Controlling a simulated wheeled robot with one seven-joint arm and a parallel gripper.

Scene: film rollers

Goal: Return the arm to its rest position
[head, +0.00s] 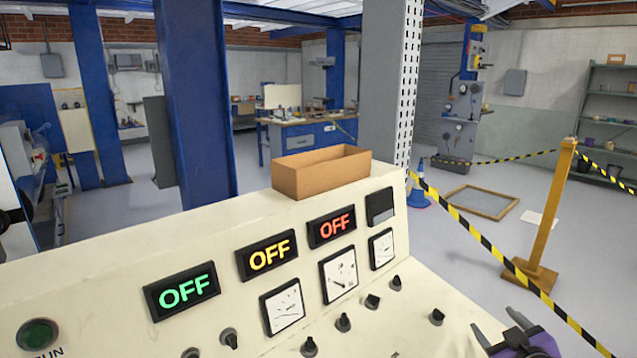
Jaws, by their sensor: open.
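My gripper (498,327) shows at the bottom right corner, cut off by the picture's edge. Its two dark fingertips are apart and nothing shows between them. A purple part shows behind the fingers. The gripper is just right of the cream control console (110,258). The rest of my arm is out of view.
The console carries OFF displays in green (181,291), yellow (267,255) and red (332,227), with gauges and several black knobs below. An open cardboard box (300,180) sits on its top.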

